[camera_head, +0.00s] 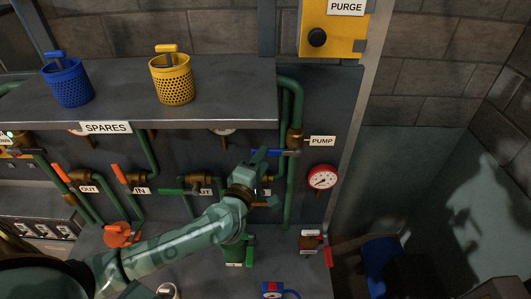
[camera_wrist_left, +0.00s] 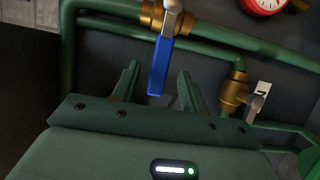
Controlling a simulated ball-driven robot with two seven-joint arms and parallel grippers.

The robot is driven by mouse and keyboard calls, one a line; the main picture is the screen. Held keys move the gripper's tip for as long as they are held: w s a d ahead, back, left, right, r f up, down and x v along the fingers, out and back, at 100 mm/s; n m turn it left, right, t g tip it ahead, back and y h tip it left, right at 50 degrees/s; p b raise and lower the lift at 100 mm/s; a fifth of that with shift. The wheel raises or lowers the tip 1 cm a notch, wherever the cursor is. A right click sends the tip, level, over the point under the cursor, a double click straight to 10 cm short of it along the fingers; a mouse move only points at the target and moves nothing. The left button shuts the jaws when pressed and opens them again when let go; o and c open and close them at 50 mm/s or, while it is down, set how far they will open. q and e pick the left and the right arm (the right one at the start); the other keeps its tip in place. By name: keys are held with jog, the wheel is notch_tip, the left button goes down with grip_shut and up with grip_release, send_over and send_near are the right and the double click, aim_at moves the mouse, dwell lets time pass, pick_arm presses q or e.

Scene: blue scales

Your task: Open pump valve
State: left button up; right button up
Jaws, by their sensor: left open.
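The pump valve (camera_head: 294,138) is a brass body on a vertical green pipe, beside a white PUMP label (camera_head: 322,141). Its blue lever handle (camera_head: 272,153) points left, crosswise to the pipe. In the left wrist view the brass body (camera_wrist_left: 152,15) is at the top, and the blue handle (camera_wrist_left: 157,72) hangs down between my fingers. My left gripper (camera_head: 260,160) is open at the handle, one finger on each side. I see gaps beside the handle; whether a finger touches it is unclear. My right gripper is not in view.
A SPARES shelf (camera_head: 190,104) with blue (camera_head: 68,84) and yellow (camera_head: 172,80) baskets juts out above left. A red gauge (camera_head: 322,178) is right of the valve. Other valves with orange (camera_head: 118,173) and green (camera_head: 172,191) handles line the wall to the left.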

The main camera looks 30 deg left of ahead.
pick_arm(q)
jog(key=w, duration=0.2)
jog(key=shift+w+a, duration=0.15)
jog(key=shift+w, duration=0.25)
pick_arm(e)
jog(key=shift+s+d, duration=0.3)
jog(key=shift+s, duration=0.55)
pick_arm(q)
jog(key=shift+s, duration=0.1)
jog(key=c, duration=0.4)
grip_shut()
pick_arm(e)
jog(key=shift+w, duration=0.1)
pick_arm(q)
jog(key=shift+f, duration=0.1)
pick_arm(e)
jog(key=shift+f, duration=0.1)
